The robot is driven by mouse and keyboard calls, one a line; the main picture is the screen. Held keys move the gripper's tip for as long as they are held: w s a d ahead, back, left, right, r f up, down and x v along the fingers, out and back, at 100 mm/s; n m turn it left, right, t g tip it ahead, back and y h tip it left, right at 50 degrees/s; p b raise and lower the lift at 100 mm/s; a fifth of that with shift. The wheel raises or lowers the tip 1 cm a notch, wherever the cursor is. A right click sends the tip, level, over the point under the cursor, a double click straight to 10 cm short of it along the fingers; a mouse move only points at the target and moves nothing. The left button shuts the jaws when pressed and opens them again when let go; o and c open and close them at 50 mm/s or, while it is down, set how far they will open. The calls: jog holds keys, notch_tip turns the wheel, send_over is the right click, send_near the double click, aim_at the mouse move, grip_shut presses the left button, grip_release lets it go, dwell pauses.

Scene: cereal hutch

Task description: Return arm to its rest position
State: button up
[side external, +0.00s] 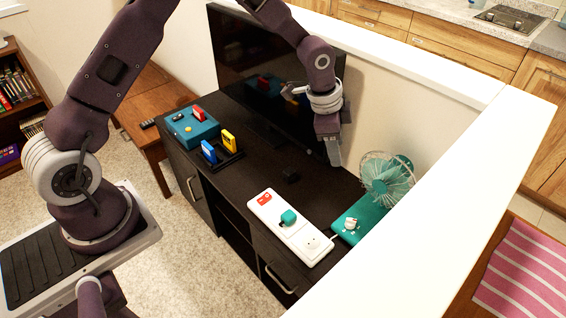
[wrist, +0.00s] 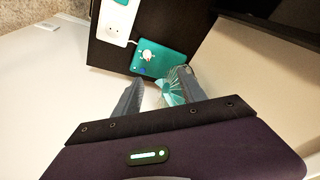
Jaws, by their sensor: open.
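My gripper (side external: 335,150) hangs above the back of the dark cabinet, close to the television, with its fingers pointing down. In the wrist view my gripper (wrist: 158,92) shows its two grey fingers spread apart with nothing held between them. The teal fan (side external: 386,180) stands to the right of the gripper, on a teal base (side external: 360,218) with a white knob. In the wrist view the fan (wrist: 175,86) shows beyond and between the fingers, partly hidden by my gripper. I cannot tell the exact gap between gripper and fan.
A white power strip (side external: 290,228) with a red switch and teal plug lies on the cabinet top (side external: 235,190). A teal console (side external: 190,128) and a black holder with blue and yellow cartridges (side external: 222,150) sit at left. The television (side external: 270,70) and white half wall (side external: 440,180) bound the back.

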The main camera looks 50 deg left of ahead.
jog(key=s+a+r+n+t+y, duration=0.1)
jog(key=s+a+r+n, duration=0.15)
jog(key=s+r, duration=0.55)
jog(key=s+a+r+n+y, duration=0.1)
jog(key=s+a+r+n, duration=0.3)
jog(key=r, duration=0.6)
jog(key=s+r+n+t, duration=0.1)
jog(key=s+n, duration=0.1)
jog(key=s, duration=0.8)
jog(key=s+r+n, duration=0.2)
jog(key=s, duration=0.9)
jog(key=shift+s+r+t+h, duration=0.2)
jog(key=shift+r+t+h, duration=0.1)
jog(key=shift+t, duration=0.1)
